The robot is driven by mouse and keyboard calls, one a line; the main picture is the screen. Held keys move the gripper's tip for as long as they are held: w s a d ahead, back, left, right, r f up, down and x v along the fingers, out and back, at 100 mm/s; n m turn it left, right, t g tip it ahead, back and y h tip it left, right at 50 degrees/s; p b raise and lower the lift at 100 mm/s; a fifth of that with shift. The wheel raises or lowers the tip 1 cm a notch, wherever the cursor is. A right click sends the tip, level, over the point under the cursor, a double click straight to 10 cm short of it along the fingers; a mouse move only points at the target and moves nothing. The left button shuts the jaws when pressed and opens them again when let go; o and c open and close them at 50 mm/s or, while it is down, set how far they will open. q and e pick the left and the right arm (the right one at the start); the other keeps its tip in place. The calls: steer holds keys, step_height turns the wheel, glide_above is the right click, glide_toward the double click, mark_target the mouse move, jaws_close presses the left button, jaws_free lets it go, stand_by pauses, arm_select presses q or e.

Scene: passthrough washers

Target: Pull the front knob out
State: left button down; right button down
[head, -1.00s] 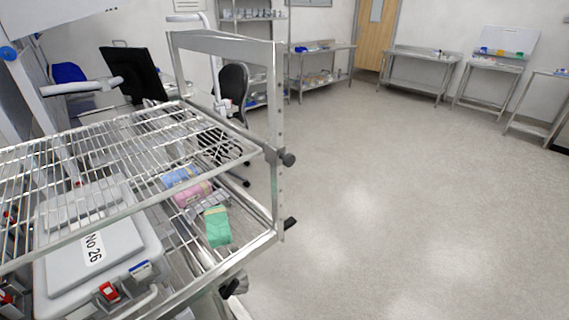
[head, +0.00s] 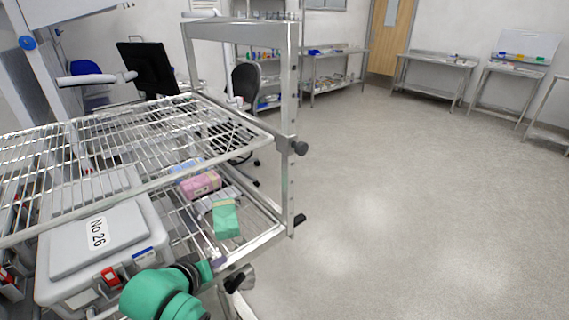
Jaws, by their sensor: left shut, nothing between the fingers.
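A metal wire rack stands at the left. A round dark knob (head: 300,148) sticks out from its front upright post at the upper shelf's corner. A black knob or lever (head: 299,219) sits lower at that post. Another black knob (head: 235,282) is at the lower front corner. My left arm, with green links, comes in at the bottom left. My left gripper (head: 240,277) is small and partly hidden beside the lower front corner, close to that lowest knob; I cannot tell if they touch. It is shut and empty. My right gripper is not in view.
A grey box labelled No 26 (head: 100,245) sits on the lower shelf, with a pink pack (head: 200,184) and a green pack (head: 226,218) beside it. The wire upper shelf (head: 130,140) lies above. The floor to the right is clear; benches stand far back.

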mark_target(291, 145)
arm_select(q)
steer(key=w+d+r+n+t+h, duration=0.1)
steer(key=w+d+r+n+t, duration=0.1)
steer(key=r, duration=0.5)
steer(key=w+d+r+n+t+h, duration=0.2)
steer(key=r+n, duration=0.1)
steer(key=r, duration=0.4)
steer(key=w+d+r+n+t+h, duration=0.1)
steer(key=w+d+r+n+t, duration=0.1)
steer(key=r, duration=0.5)
steer(key=shift+w+d+r+n+t+h, duration=0.3)
steer(key=shift+w+d+n+t, duration=0.1)
steer(key=shift+w+n+t, duration=0.1)
steer(key=p+x, duration=0.3)
steer(key=x, duration=0.7)
steer(key=shift+w+r, duration=0.15)
steer(key=shift+w, duration=0.05)
steer(key=d, duration=0.1)
steer(key=d+p, duration=0.1)
steer(key=d, duration=0.1)
steer(key=shift+s+f, duration=0.25)
steer(key=shift+f, duration=0.05)
steer(key=shift+s+d, duration=0.2)
steer(key=shift+d, duration=0.3)
steer(key=shift+f, duration=0.1)
steer(key=shift+a, duration=0.1)
